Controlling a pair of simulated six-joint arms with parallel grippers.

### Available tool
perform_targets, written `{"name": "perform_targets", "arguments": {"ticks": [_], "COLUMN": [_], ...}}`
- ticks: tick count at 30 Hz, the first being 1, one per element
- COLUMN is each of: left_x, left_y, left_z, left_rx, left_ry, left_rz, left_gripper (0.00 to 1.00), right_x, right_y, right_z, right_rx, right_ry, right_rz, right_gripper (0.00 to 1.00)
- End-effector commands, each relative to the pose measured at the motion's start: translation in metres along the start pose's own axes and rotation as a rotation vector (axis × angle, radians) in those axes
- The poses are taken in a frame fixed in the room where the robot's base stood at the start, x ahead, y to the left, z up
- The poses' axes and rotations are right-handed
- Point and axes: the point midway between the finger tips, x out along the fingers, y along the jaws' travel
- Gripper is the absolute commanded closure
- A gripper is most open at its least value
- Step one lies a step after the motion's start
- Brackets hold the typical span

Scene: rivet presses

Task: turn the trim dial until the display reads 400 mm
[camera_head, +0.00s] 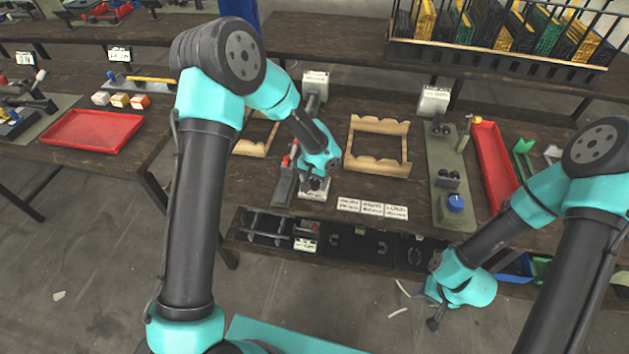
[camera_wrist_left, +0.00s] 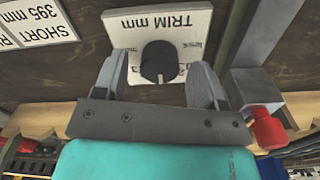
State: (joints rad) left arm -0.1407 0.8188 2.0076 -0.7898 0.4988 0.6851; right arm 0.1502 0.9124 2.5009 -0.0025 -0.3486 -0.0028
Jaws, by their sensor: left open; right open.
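The trim dial (camera_wrist_left: 158,62) is a black round knob with a light pointer mark, on a white plate (camera_wrist_left: 130,20) printed "TRIM mm", which appears upside down in the left wrist view. My left gripper (camera_wrist_left: 160,66) is open, with one finger on each side of the dial and visible gaps to it. In the head view this gripper (camera_head: 315,184) is low over the white plate (camera_head: 312,195) at the bench's front. A white display box (camera_head: 315,78) stands behind it; its reading is too small to tell. My right gripper (camera_head: 432,308) is open and empty, low at the right.
A grey post with a red-tipped handle (camera_wrist_left: 268,130) stands close beside my left gripper. White label cards (camera_head: 372,208) lie to the right, one reading "SHORT 395 mm" (camera_wrist_left: 35,22). Wooden racks (camera_head: 378,145) flank the press. Another station with a blue knob (camera_head: 455,202) is further right.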

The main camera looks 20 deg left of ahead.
Motion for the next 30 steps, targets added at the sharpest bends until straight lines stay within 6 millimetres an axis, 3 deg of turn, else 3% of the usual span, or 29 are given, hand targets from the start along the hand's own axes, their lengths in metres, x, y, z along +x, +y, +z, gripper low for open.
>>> {"name": "perform_targets", "arguments": {"ticks": [11,27,30], "left_x": [0.0069,0.0067,0.0067], "left_y": [0.0002,0.0001,0.0001], "left_z": [0.0001,0.0,0.0], "left_rx": [0.0,-0.001,0.001], "left_ry": [0.0,0.0,0.0], "left_rz": [0.0,0.0,0.0], "left_gripper": [0.35,0.85,0.85], "right_x": [0.0,0.0,0.0], "right_y": [0.0,0.0,0.0], "right_z": [0.0,0.0,0.0], "right_rx": [0.0,0.0,0.0], "right_ry": [0.0,0.0,0.0], "right_rz": [0.0,0.0,0.0], "right_gripper": [0.57,0.57,0.57]}}
